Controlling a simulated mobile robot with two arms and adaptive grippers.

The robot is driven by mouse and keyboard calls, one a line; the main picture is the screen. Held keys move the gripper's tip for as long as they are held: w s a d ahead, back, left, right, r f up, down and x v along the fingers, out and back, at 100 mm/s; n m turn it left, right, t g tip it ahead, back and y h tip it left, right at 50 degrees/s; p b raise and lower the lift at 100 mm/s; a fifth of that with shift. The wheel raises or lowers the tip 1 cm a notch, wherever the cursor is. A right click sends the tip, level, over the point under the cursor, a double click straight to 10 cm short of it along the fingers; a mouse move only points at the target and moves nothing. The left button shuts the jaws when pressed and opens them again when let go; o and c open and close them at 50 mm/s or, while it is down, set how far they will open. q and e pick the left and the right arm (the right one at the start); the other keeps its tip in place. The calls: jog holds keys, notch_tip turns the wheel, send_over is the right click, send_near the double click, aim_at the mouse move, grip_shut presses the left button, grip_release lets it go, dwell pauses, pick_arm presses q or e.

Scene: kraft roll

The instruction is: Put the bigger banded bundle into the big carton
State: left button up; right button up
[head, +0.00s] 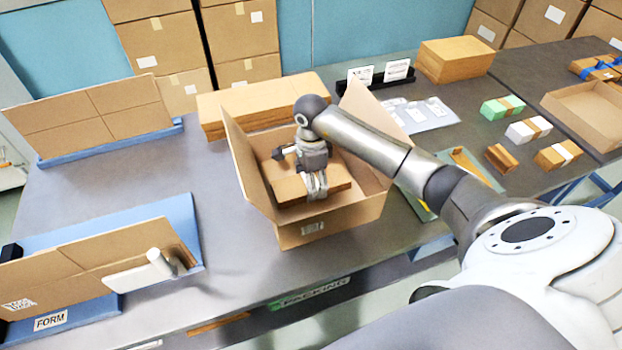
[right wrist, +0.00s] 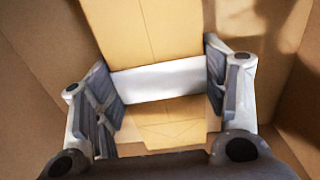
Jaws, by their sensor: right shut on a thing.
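The big carton (head: 300,233) stands open on the table with its flaps up. My right gripper (head: 316,190) reaches down inside it. It is shut on a tan bundle (head: 335,177) with a white band. In the right wrist view my right gripper (right wrist: 168,88) has one finger on each side of the bundle (right wrist: 150,30), level with the white band (right wrist: 158,82). Carton walls surround it there. I cannot tell whether the bundle touches the carton floor. My left gripper is not in view.
Smaller banded bundles (head: 558,154) lie on the right of the table, near a shallow open box (head: 590,110). A flat cardboard stack (head: 262,102) lies behind the carton. Blue form stands (head: 185,225) are at left. Bare table lies between them and the carton.

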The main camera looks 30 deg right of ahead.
jog(key=shift+f, duration=0.15)
jog(key=o, duration=1.2)
jog(key=shift+c, duration=0.2)
jog(key=shift+r, duration=0.6)
notch_tip(320, 180, up, 11)
jog(key=b, duration=0.2)
jog(key=shift+r, duration=0.15)
